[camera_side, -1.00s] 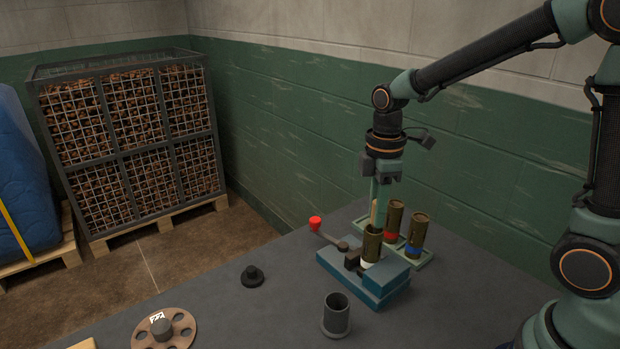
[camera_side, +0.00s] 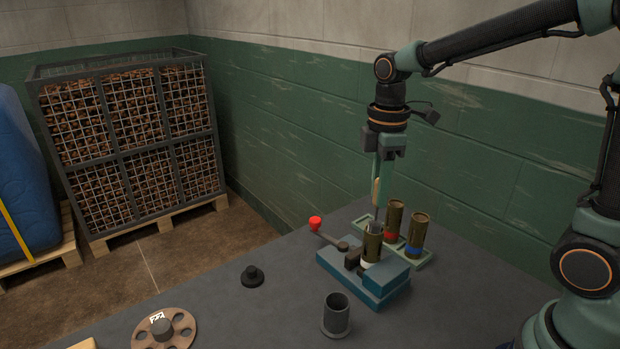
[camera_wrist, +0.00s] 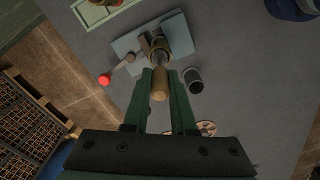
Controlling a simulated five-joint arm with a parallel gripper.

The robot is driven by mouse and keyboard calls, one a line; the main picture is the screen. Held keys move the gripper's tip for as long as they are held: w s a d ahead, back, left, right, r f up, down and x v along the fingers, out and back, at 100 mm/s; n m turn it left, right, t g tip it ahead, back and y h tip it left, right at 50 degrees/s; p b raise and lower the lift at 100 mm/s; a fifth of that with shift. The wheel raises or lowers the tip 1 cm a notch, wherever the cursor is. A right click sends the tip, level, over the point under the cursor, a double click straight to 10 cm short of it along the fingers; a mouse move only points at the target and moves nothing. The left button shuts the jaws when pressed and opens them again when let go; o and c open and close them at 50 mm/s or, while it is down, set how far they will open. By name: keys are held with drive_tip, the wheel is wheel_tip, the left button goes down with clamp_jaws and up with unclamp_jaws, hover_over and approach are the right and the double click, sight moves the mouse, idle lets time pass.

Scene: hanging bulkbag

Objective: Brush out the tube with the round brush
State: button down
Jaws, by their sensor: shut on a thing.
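The brass-brown tube (camera_side: 372,246) with a white band low on it stands upright in the blue vise (camera_side: 388,282). My gripper (camera_side: 377,186) is above the tube, shut on the tan handle of the round brush (camera_side: 375,192). The grey head of the brush shows at the tube's mouth, and its lower end is hidden in or behind the tube. In the wrist view the brush handle (camera_wrist: 160,88) lies between my fingers (camera_wrist: 160,78), lined up with the tube mouth; how deep the head sits I cannot tell.
Two more tubes, red-banded (camera_side: 393,220) and blue-banded (camera_side: 417,234), stand in a green tray (camera_side: 428,254) behind the vise. The vise lever has a red knob (camera_side: 316,223). A dark cup (camera_side: 336,315), black knob-like piece (camera_side: 252,276) and brown wheel (camera_side: 163,328) stand in front.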

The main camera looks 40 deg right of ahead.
drive_tip(key=shift+r, duration=4.35)
